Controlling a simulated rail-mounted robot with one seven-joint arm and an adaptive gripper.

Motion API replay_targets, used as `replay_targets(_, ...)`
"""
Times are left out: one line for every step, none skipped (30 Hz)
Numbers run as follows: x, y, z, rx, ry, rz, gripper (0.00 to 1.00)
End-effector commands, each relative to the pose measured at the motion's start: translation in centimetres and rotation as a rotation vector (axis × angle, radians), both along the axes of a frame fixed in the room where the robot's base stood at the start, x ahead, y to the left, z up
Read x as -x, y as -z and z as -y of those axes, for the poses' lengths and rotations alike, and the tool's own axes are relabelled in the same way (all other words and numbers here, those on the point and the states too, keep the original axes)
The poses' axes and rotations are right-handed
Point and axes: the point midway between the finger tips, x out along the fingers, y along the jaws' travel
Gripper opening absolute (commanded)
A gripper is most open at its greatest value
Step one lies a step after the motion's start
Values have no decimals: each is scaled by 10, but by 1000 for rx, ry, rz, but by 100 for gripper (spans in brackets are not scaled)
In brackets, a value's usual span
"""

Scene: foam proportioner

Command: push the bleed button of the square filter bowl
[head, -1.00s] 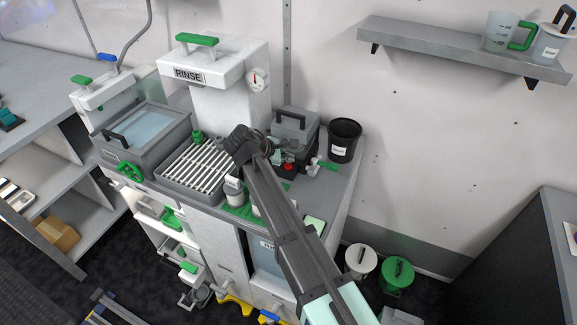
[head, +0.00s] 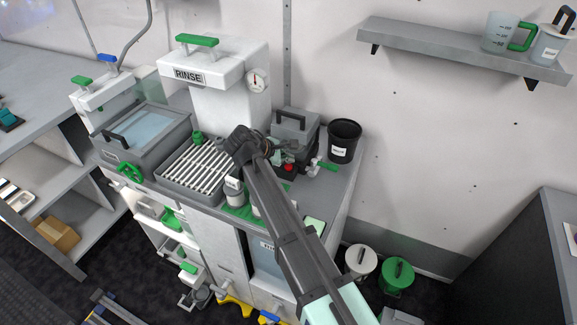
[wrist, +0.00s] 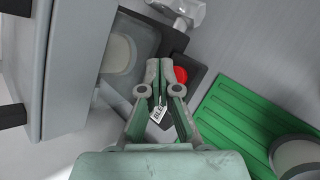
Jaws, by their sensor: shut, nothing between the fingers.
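The red bleed button (wrist: 181,74) shows in the wrist view just right of my fingertips, on a dark base. My gripper (wrist: 160,68) is shut and empty, its fingertips beside the button; I cannot tell whether they touch it. A small white label (wrist: 158,113), partly legible, shows between the finger links. A dark square housing with a pale round part (wrist: 118,53), likely the filter bowl, lies left of the fingertips and is partly covered by them. In the head view, the red button (head: 289,167) shows below my gripper (head: 283,154), on the counter.
A grey box with a handle (head: 294,127) and a black bucket (head: 344,140) stand behind my gripper. A green ribbed mat (wrist: 245,120) lies to the right in the wrist view, with a round container (wrist: 296,155). A grey wall-like body (wrist: 75,70) stands close on the left.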

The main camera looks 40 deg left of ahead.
Motion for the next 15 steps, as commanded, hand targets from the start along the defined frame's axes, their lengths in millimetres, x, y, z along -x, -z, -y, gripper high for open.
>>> replay_targets(0,0,0,0,0,0,0)
replay_targets(0,0,0,0,0,0,0)
replay_targets(0,0,0,0,0,0,0)
replay_targets(0,0,0,0,0,0,0)
replay_targets(0,1,0,0,0,0,0)
replay_targets(0,1,0,0,0,0,0)
replay_targets(0,2,0,0,0,0,0)
replay_targets(0,3,0,0,0,0,0)
replay_targets(0,4,0,0,0,0,0)
replay_targets(0,5,0,0,0,0,0)
replay_targets(0,6,0,0,0,0,0)
replay_targets(0,7,0,0,0,0,0)
replay_targets(0,7,0,0,0,0,0)
replay_targets(0,8,0,0,0,0,0)
replay_targets(0,8,0,-1,1,0,0)
